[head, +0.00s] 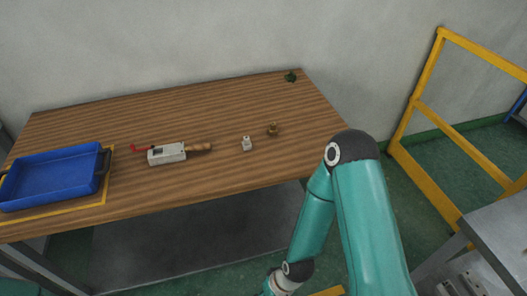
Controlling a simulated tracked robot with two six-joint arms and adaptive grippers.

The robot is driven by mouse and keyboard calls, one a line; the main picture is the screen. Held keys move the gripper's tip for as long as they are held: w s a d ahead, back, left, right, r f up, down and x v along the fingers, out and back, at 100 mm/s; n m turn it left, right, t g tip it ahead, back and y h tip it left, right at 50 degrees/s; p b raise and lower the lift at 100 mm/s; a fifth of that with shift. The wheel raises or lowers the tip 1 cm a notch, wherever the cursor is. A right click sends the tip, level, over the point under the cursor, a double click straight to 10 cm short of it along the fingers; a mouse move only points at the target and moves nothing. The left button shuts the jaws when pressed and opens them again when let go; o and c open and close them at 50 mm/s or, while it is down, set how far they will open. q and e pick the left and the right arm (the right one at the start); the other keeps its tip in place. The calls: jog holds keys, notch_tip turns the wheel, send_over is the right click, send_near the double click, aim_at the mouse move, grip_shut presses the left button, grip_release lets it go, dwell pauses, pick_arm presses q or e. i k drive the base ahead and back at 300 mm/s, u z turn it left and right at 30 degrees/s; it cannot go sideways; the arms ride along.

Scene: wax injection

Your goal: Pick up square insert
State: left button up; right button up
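A small pale block (247,143), which looks like the square insert, stands on the wooden table (200,105) right of the middle. A small brownish-gold piece (273,130) stands just right of and behind it. A grey metal block with a red handle (167,154) lies to the left, with a tan wooden handle (199,147) at its right end. My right arm comes in from the lower right and bends down in front of the table. Its gripper is cut off or hidden at the bottom edge. My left gripper is out of the picture.
A blue tray (52,179) sits inside a yellow outline at the table's left end. A small dark green object (290,76) is at the far right corner. A yellow railing (414,98) and a grey metal surface (500,232) are at right. The table's back half is mostly clear.

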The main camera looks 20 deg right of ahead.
aim_at(246, 144)
jog(key=z, duration=0.45)
jog(key=k, duration=1.05)
jog(key=z, duration=1)
jog(key=i, duration=1.85)
jog(key=u, duration=0.75)
